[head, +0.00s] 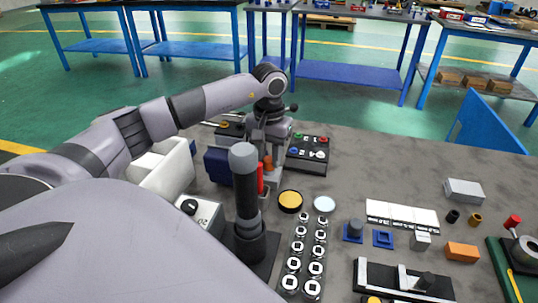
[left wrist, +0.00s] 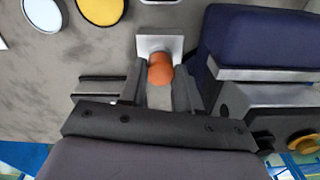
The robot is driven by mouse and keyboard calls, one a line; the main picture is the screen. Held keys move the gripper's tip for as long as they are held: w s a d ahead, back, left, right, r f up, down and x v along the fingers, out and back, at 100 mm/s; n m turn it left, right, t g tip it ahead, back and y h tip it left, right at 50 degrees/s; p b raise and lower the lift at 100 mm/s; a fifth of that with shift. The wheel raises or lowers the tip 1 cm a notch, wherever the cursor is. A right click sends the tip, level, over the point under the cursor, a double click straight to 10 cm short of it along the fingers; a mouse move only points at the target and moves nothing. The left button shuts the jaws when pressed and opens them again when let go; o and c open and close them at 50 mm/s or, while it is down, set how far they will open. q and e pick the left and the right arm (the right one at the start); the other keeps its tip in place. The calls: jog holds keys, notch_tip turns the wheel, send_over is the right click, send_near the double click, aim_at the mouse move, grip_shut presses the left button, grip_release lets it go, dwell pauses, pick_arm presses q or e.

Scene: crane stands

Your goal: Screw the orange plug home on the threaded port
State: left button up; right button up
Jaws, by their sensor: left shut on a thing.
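The orange plug (head: 267,163) shows as a small patch below my left gripper (head: 269,150) in the head view. In the left wrist view the plug (left wrist: 160,69) sits between the fingers of my left gripper (left wrist: 159,82), which is shut on it. The plug is in front of a silver block (left wrist: 147,45). The threaded port is hidden behind the plug, so I cannot tell how deep the plug sits. My right gripper is not in view.
A tall black post with a grey top (head: 243,158) stands close in front of the plug. A dark blue box (left wrist: 250,35) is right beside the gripper. A black button panel (head: 308,155) lies behind. Yellow (head: 290,200) and white (head: 324,204) discs lie to the right.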

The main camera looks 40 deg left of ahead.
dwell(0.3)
pick_arm(q)
jog(key=m, duration=0.2)
jog(key=shift+m, duration=0.4)
jog(key=m, duration=0.2)
jog(key=shift+m+b, duration=0.3)
jog(key=o, duration=1)
jog(key=shift+c, duration=0.7)
